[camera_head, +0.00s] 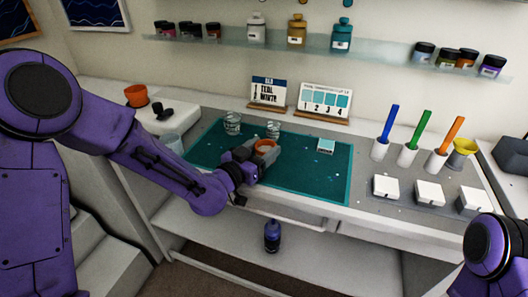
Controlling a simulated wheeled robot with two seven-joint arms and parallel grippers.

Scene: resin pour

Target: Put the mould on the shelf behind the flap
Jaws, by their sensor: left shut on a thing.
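My left gripper (256,157) is over the teal mat (318,178), near its front left part. It is shut on a small orange round thing (265,146), which looks like the mould; the jaws partly hide it. A bench front with a pale bar handle (284,222) runs below the mat and may be the flap; I cannot tell whether it is open or shut. A lower shelf (215,230) shows under the bench, with a dark purple bottle (272,236) on it. Only part of my right arm shows at the lower right; its gripper is out of view.
Two clear cups (232,123) (273,129) stand at the mat's back edge. A small teal-topped block (326,146) lies on the mat. To the right are coloured sticks in white holders (408,154), a yellow funnel (460,154) and white boxes (429,194).

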